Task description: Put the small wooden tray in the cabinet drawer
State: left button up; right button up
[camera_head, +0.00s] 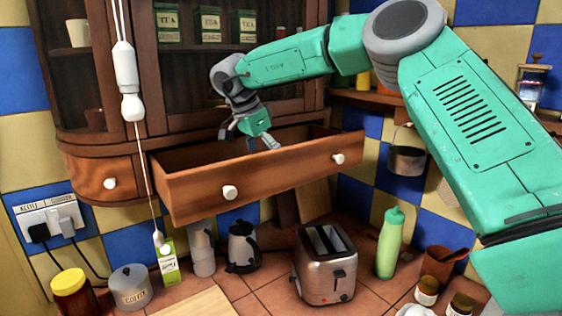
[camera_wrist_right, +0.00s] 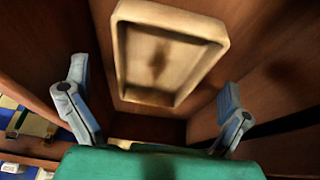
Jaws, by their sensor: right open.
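The cabinet drawer (camera_head: 285,184) is pulled open beneath the glass-fronted cabinet. My right gripper (camera_head: 260,140) is over the drawer opening, pointing down, with its fingers near the drawer's inside. In the right wrist view the small wooden tray (camera_wrist_right: 147,52), pale and rectangular with a raised rim, is inside the brown drawer (camera_wrist_right: 60,45). My right gripper also shows there (camera_wrist_right: 155,85), with its fingers spread wide and apart from the tray, nothing between them. The tray is hidden behind the drawer front in the head view. My left gripper is not in view.
A white pull cord (camera_head: 131,100) hangs in front of the cabinet, left of the drawer. Below, the counter holds a toaster (camera_head: 325,268), a green bottle (camera_head: 390,242), a kettle (camera_head: 242,247) and jars. A small pot (camera_head: 407,158) hangs at the right.

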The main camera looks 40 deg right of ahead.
jog(key=a, duration=0.5)
jog(key=w+a+b, duration=0.1)
jog(key=a, duration=0.2)
jog(key=shift+a, duration=0.15)
jog(key=shift+d, duration=0.35)
jog(key=shift+a, duration=0.25)
